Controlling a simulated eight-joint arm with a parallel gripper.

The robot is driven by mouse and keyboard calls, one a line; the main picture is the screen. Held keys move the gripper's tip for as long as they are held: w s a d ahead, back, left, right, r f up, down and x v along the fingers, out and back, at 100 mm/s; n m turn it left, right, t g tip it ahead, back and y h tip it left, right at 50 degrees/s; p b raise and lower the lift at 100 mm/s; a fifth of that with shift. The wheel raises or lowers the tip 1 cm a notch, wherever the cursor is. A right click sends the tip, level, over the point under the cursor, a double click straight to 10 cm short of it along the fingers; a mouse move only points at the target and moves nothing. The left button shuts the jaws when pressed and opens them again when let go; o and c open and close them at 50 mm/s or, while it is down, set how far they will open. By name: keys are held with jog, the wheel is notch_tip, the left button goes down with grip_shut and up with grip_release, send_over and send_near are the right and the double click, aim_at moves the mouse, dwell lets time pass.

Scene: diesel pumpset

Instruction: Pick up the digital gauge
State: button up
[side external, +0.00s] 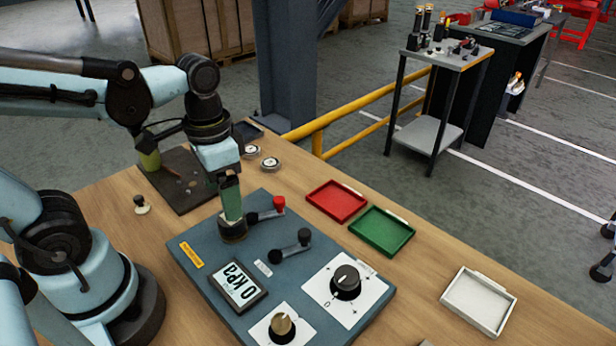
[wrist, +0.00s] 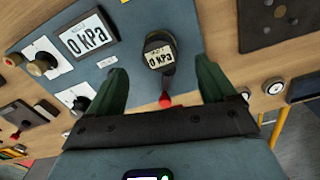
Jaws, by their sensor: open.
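The digital gauge (wrist: 160,54) is a small round dark gauge with a lit "0 kPa" face. In the wrist view it is on the blue-grey panel, just beyond and between the fingertips of my gripper (wrist: 162,82). In the side view the gauge (side external: 233,233) shows as a dark round body directly below my gripper (side external: 231,212), whose green fingers point down and hide part of it. My gripper is open. I cannot tell whether the fingers touch the gauge.
A larger "0 kPa" display (side external: 238,285) sits on the panel (side external: 205,240). A red-knobbed lever (side external: 278,205) and a black-knobbed lever (side external: 303,238) stand close to the gauge. Dials (side external: 346,281) are nearer the front. Red (side external: 336,202), green (side external: 382,232) and white (side external: 478,302) trays lie to the right.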

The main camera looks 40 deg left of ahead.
jog(key=shift+w+d+f, duration=0.1)
jog(key=shift+w+f, duration=0.05)
jog(key=shift+f, duration=0.95)
jog(key=shift+w+f, duration=0.1)
jog(key=shift+f, duration=2.15)
jog(key=c, duration=1.4)
jog(key=shift+r, duration=0.2)
jog(key=shift+r, duration=0.8)
notch_tip(320, 180, up, 2)
jog(key=shift+r, duration=0.1)
jog(key=s+d+r, duration=0.6)
jog(key=d, duration=0.4)
jog(key=shift+s+r, duration=0.15)
jog(key=shift+r, duration=0.25)
